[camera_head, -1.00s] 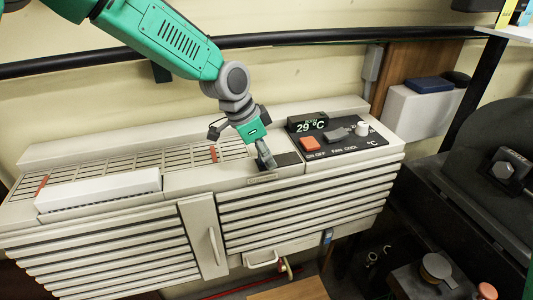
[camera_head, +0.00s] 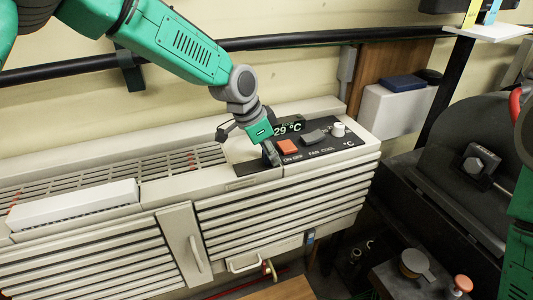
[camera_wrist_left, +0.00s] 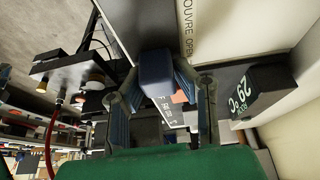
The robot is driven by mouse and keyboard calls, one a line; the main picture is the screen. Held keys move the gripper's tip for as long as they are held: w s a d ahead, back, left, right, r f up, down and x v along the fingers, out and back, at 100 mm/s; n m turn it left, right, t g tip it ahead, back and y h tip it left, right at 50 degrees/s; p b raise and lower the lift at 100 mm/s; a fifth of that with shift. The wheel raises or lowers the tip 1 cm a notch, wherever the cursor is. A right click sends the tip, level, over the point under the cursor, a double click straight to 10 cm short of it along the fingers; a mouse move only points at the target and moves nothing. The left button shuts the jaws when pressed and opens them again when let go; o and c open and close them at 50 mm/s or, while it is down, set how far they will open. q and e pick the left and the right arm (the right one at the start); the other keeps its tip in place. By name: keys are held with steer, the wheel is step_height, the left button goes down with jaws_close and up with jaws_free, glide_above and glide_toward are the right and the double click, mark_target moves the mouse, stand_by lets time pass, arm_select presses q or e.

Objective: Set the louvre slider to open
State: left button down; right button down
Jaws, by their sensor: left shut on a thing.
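The louvre slider shows in the left wrist view as a dark blue-grey block (camera_wrist_left: 156,68) between my fingers. My left gripper (camera_head: 271,153) is shut on it, and it also shows in the wrist view (camera_wrist_left: 160,85). In the head view, my gripper is at the right end of the dark slider strip (camera_head: 250,168) on top of the pale louvred unit (camera_head: 170,186). The gripper mostly hides the slider there. The words "LOUVRE OPEN" (camera_wrist_left: 187,28) are printed beside the slider in the wrist view. My right gripper is out of view.
Close to the right of my left gripper is a black control panel with a red switch (camera_head: 287,146), a grey switch (camera_head: 315,136), a white knob (camera_head: 338,129) and a "29 °C" display (camera_head: 290,128). A white block (camera_head: 75,206) lies on the grille at left.

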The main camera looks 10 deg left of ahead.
mark_target(256, 165)
arm_select(q)
steer(key=c, duration=1.3)
jaws_free()
steer(key=shift+w+a+r, duration=0.1)
steer(key=shift+a+r, duration=0.1)
steer(key=shift+a, duration=0.15)
steer(key=shift+d, duration=0.4)
steer(key=shift+r, duration=0.1)
steer(key=v, duration=1.1)
steer(key=shift+r, duration=0.25)
steer(key=shift+d, duration=0.1)
